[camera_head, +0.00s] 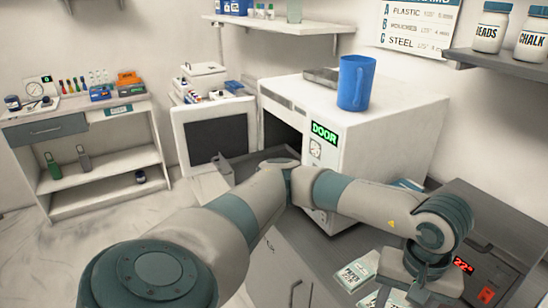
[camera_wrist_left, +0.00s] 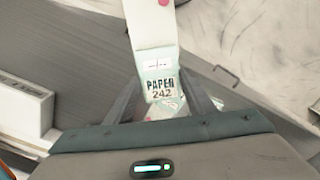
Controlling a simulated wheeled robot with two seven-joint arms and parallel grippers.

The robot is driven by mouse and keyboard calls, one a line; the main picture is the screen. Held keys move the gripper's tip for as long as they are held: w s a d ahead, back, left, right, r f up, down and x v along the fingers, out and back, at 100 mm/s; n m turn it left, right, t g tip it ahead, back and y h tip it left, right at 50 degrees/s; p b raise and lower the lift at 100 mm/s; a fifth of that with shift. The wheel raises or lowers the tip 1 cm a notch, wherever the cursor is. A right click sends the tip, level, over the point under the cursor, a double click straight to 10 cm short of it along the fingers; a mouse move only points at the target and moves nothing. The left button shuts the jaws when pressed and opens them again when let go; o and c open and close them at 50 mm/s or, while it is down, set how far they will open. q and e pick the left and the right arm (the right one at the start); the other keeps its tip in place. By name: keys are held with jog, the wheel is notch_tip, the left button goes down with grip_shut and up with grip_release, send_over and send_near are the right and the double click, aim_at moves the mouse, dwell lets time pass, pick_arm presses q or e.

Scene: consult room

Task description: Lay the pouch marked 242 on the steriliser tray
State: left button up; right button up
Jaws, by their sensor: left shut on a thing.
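The pouch marked 242 (camera_wrist_left: 162,88) is pale, with "PAPER 242" in dark print, and sits between the fingers of my left gripper (camera_wrist_left: 161,82) in the wrist view. My left gripper (camera_head: 428,285) shows from behind in the head view, low at the right over the counter; its fingertips are hidden there. The white steriliser (camera_head: 375,135) stands at the centre with its windowed door (camera_head: 215,138) open. A grey tray-like surface (camera_head: 232,160) lies by its opening, partly hidden by my arm. My right gripper is in neither view.
Other pouches (camera_head: 356,270) lie on the counter below my left gripper. A dark device (camera_head: 487,268) with red digits stands at the right. A blue mug (camera_head: 356,83) stands on the steriliser, before a metal tray (camera_head: 322,76). A shelf unit (camera_head: 95,150) stands far left.

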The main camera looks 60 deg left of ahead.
pick_arm(q)
jog(key=m, duration=0.2)
jog(key=a+m, duration=0.1)
jog(key=m, duration=0.1)
jog(key=w+a+m, duration=0.1)
jog(key=m, duration=0.1)
jog(key=shift+w+a+f+m, duration=0.1)
jog(key=shift+a+f+m, duration=0.1)
jog(key=shift+m, duration=0.1)
